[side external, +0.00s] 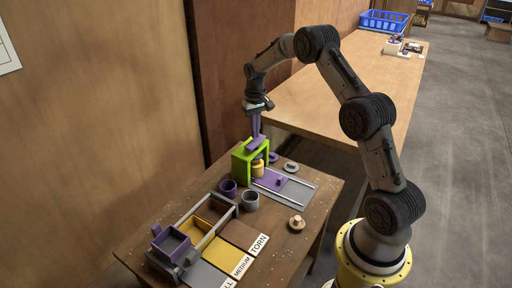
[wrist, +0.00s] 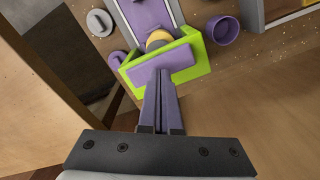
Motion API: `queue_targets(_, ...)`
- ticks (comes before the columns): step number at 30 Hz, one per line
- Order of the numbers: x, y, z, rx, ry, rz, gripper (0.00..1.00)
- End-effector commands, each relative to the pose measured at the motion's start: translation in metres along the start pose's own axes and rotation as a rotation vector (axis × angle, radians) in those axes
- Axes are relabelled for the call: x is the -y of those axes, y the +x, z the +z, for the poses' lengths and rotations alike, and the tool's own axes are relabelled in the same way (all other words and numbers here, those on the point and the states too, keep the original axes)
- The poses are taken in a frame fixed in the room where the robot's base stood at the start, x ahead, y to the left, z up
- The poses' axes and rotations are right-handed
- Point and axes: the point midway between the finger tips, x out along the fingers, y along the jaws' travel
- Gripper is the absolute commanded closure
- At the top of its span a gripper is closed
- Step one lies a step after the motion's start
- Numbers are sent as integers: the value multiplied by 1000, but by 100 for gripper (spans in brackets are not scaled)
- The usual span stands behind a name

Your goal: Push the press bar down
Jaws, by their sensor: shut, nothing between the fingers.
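The purple press bar (side external: 253,143) sits at the top of the green press frame (side external: 241,167). In the wrist view the bar (wrist: 160,64) lies across the green frame (wrist: 198,70). My gripper (side external: 257,135) is above the bar, pointing down, with its purple fingers shut and empty. In the wrist view the fingertips (wrist: 160,72) overlap the bar's near edge; whether they touch it I cannot tell. A yellow-orange piece (side external: 257,168) stands beneath the bar, partly hidden by the frame, and its rounded top (wrist: 158,40) shows past the bar in the wrist view.
A purple slide plate (side external: 281,184) lies on a grey railed base. A divided tray (side external: 182,217) with labelled coloured zones is at the front left. A mushroom-like piece (side external: 296,222) lies to the right.

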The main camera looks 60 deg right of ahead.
Motion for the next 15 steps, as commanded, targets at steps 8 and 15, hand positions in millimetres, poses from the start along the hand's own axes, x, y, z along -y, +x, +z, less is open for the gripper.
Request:
queue_targets(8,0,5,0,1,0,0,100)
queue_targets(15,0,12,0,0,0,0,100)
